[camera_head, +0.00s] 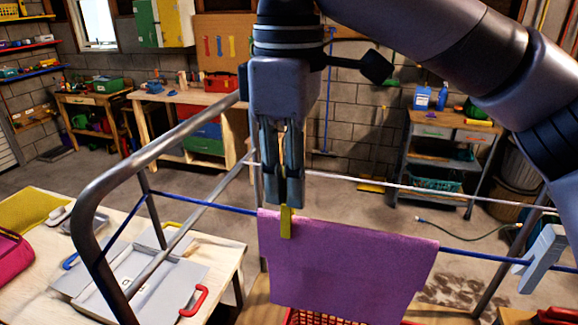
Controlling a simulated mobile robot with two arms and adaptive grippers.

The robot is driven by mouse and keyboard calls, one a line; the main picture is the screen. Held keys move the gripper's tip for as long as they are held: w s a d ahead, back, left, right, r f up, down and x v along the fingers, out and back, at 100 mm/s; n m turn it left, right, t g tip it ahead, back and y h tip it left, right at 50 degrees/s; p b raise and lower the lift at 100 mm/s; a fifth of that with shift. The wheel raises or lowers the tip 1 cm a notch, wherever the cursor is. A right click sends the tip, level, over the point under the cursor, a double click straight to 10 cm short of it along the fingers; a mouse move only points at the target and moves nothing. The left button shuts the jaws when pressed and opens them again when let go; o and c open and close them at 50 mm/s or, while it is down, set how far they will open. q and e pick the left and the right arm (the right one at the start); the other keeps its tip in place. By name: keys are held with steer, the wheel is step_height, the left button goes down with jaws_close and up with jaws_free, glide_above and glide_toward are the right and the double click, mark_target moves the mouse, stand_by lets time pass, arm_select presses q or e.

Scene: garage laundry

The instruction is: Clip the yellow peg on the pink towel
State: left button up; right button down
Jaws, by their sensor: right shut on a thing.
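The pink towel (350,258), purplish pink, hangs folded over the blue line of a metal drying rack. The yellow peg (286,224) is upright at the towel's top edge, near its left corner, with its lower part in front of the cloth. My right gripper (285,200) points straight down above the towel. Its fingers are shut on the top of the yellow peg. Whether the peg's far leg is behind the towel is hidden. My left gripper is not in view.
The rack's bent metal frame (90,205) rises at the left. A pale line (400,185) runs behind the towel. A light blue peg-like piece (543,257) is on the blue line (480,257) at right. A red basket (310,318) is below. A wooden table (225,258) stands left.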

steer(key=shift+f, duration=1.05)
steer(key=c, duration=1.4)
jaws_free()
